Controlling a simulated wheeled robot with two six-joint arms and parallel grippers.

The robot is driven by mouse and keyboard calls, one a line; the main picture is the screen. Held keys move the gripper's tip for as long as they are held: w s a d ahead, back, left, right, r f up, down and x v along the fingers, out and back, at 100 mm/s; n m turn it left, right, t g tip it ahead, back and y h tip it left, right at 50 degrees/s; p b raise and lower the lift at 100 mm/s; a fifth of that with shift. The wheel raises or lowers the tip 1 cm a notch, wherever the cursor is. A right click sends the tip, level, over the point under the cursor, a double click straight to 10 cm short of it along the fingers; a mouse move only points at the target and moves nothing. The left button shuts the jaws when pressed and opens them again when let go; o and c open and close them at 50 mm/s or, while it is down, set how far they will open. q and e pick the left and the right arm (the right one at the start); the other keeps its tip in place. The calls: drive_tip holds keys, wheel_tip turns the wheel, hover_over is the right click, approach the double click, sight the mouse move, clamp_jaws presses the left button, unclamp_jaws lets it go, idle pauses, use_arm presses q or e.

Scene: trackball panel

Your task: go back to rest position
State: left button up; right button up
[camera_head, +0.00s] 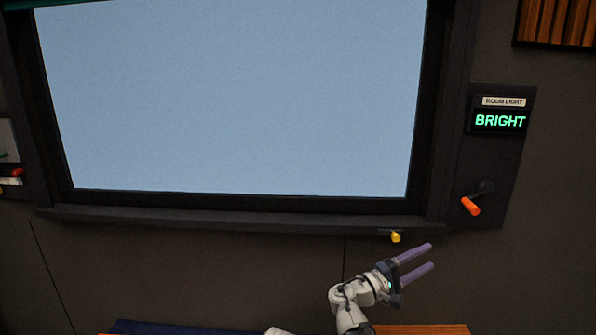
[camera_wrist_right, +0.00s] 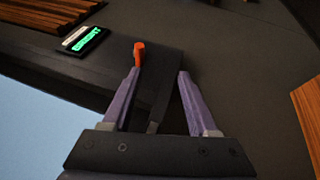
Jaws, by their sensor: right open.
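My right gripper (camera_head: 431,257) is open and empty, with two purple fingers pointing up and to the right in the head view. It is in front of the dark wall, below and left of the orange-handled lever (camera_head: 470,206). In the right wrist view the open fingers (camera_wrist_right: 160,76) show with nothing between them, and the orange handle (camera_wrist_right: 139,54) appears beyond the left fingertip. The lever sits on a dark panel (camera_head: 490,155) under a green display reading BRIGHT (camera_head: 499,121). My left gripper is not in view.
A large pale blue screen (camera_head: 235,95) in a dark frame fills the upper left. A small yellow knob (camera_head: 396,237) sits under the frame, near my right gripper. A wooden slatted panel (camera_head: 556,22) is at top right. A wooden surface (camera_head: 425,329) shows at the bottom edge.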

drive_tip(key=s+a+f+m+g+y, duration=0.1)
drive_tip(key=s+a+f+y, duration=0.15)
drive_tip(key=f, duration=0.35)
drive_tip(key=s+a+f+m+g+y, duration=0.1)
drive_tip(key=s+f+y, duration=0.15)
drive_tip(key=f, duration=0.35)
drive_tip(key=s+a+f+g+y, duration=0.4)
drive_tip(key=s+a+f+y, duration=0.6)
drive_tip(key=a+f, duration=0.35)
drive_tip(key=s+a+f+g+y, duration=0.1)
drive_tip(key=s+a+f+y, duration=0.15)
drive_tip(key=s+a, duration=0.35)
wheel_tip(320, 180, up, 17)
drive_tip(key=w+a+p, duration=0.1)
drive_tip(key=p, duration=1.5)
drive_tip(key=shift+a+r+y, duration=0.2)
drive_tip(key=shift+y, duration=0.15)
